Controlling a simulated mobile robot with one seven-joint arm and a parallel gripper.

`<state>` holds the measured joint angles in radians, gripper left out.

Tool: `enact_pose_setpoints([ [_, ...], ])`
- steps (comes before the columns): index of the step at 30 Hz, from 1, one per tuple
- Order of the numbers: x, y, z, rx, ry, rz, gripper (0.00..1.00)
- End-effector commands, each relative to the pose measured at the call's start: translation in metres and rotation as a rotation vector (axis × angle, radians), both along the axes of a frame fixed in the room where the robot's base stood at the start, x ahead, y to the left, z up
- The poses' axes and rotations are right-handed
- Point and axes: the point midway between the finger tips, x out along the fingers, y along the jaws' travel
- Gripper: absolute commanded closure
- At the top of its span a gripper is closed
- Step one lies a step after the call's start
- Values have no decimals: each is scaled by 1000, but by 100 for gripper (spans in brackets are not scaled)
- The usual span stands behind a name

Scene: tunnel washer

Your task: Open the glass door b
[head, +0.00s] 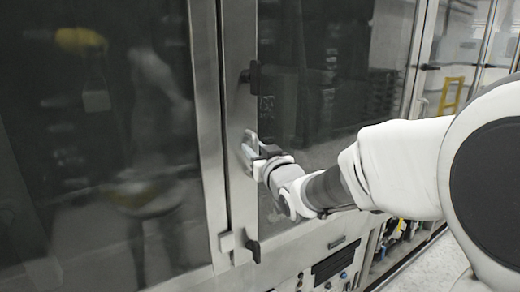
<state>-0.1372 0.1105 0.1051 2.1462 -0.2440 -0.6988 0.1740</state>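Two large glass doors stand side by side in metal frames, and I see no label telling which is b. The left glass door (90,150) shows reflections. The right glass door (335,80) has a pale frame strip at its left edge. That strip carries an upper black handle (252,77) and a lower black handle (252,248). Both doors look closed. My gripper (249,152) is at the strip, between the two black handles. I cannot tell whether it touches the strip, or whether its fingers are apart. My forearm hides part of the right glass.
A control panel (333,264) with buttons lies below the right door. An open bay with cables (400,232) is further right. More glass panels and a yellow frame (451,95) show at the far right. Pale floor (437,265) is clear at the lower right.

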Motion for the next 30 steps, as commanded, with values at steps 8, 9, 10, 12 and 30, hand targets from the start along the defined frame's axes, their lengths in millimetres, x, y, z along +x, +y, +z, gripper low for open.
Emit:
enact_pose_setpoints([
  [8, 0, 0, 0, 0, 0, 0, 98],
  [9, 0, 0, 0, 0, 0, 0, 100],
  [10, 0, 0, 0, 0, 1, 0, 100],
  [12, 0, 0, 0, 0, 1, 0, 100],
  [30, 0, 0, 0, 0, 1, 0, 100],
])
